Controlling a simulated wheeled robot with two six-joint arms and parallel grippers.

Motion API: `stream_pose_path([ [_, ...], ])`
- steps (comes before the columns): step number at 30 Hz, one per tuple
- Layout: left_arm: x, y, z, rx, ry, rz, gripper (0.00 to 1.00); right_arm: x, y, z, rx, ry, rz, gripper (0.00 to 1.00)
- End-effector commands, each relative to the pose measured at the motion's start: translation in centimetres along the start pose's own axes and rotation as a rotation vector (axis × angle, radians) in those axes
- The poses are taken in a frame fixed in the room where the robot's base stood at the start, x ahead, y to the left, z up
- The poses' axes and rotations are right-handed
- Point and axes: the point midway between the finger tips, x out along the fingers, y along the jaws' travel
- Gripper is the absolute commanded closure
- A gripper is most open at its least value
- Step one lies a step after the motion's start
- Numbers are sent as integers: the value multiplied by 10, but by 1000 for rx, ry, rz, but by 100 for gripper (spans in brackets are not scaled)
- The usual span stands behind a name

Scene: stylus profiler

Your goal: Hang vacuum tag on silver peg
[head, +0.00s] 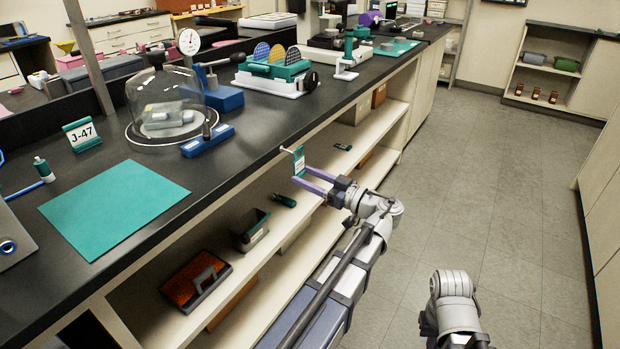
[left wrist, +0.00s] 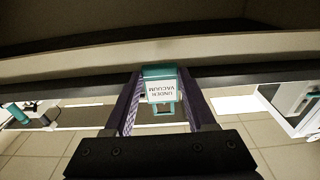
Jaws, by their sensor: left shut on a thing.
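The vacuum tag (head: 299,161) is a small white and teal tag, held upright by the front edge of the dark bench. In the left wrist view the tag (left wrist: 161,90) reads "UNDER VACUUM", upside down, with a teal band and a teal loop. My left gripper (head: 306,180) has purple fingers and is shut on the tag. A small pale piece (head: 286,150), perhaps the silver peg, sticks out from the bench edge close to the tag's top. I cannot tell whether they touch. My right gripper is out of view.
On the bench (head: 225,172) stand a glass bell jar (head: 163,104), a J-47 sign (head: 82,134) and a teal mat (head: 114,207). The open shelf (head: 246,262) below holds a dark bin (head: 250,230) and a brown tray (head: 195,281). The aisle floor (head: 470,170) is clear.

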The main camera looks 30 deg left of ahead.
Motion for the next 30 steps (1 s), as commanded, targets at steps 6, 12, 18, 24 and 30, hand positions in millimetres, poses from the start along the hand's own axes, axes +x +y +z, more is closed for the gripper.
stream_pose_path([
  [6,9,0,1,0,0,1,100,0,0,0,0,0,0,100],
  [12,16,0,1,0,0,-1,100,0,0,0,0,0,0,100],
  [18,24,0,2,0,0,1,100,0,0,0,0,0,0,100],
  [24,31,0,2,0,0,0,100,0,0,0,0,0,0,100],
  [30,33,0,2,0,0,1,100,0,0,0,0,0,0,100],
])
